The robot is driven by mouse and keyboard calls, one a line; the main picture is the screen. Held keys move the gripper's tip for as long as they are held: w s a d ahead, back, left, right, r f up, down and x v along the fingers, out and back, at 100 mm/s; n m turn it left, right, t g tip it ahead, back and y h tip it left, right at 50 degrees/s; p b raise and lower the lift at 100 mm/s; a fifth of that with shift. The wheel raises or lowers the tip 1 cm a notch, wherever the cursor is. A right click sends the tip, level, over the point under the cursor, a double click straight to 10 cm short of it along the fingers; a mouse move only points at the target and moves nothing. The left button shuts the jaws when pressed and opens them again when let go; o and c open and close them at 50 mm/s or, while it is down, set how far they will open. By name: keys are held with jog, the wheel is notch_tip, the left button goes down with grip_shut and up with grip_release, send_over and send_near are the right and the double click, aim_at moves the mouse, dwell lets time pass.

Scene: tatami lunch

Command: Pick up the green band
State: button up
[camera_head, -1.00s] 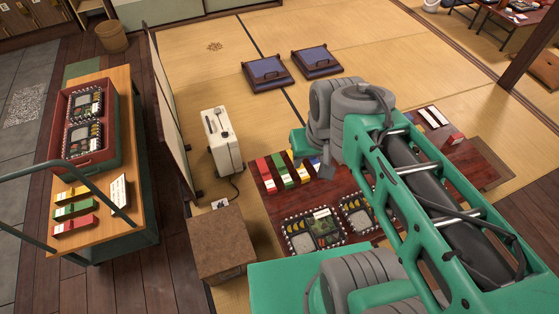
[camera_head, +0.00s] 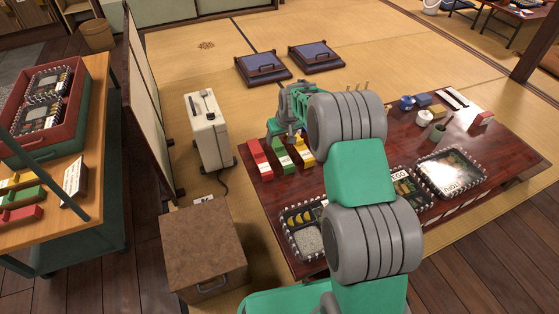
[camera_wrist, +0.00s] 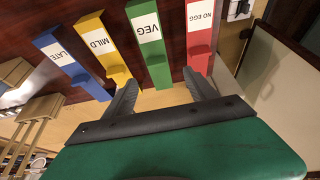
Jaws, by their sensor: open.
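The green band (camera_head: 283,157) lies on the low dark table between a red and a yellow band in the head view. In the wrist view the green band (camera_wrist: 148,45) carries a white VEG label, and its near end shows between my fingertips. My gripper (camera_wrist: 159,82) is open, with one dark finger on each side of that end; I cannot tell whether either touches it. In the head view my gripper (camera_head: 283,130) is small and partly hidden by my arm, at the far edge of the table.
Beside it lie the red NO EGG band (camera_wrist: 200,35), the yellow MILD band (camera_wrist: 103,45) and the blue LATE band (camera_wrist: 70,65). Lunch boxes (camera_head: 450,172) line the table's near side. A white case (camera_head: 208,130) stands left of the table. Another green band (camera_head: 22,198) lies on the left counter.

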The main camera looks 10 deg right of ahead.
aim_at(280, 147)
jog(key=b+x, duration=0.1)
jog(key=x, duration=0.1)
jog(key=b+x, duration=0.1)
jog(key=x, duration=0.1)
jog(key=s+b+x, duration=0.1)
jog(key=x, duration=0.1)
jog(key=shift+w+d+f, duration=0.15)
jog(key=shift+d+f, duration=0.1)
jog(key=shift+f, duration=0.25)
jog(key=shift+w+f, duration=0.2)
jog(key=shift+f, duration=0.05)
jog(key=shift+r, duration=0.15)
jog(key=c, duration=0.9)
jog(key=shift+c, duration=0.2)
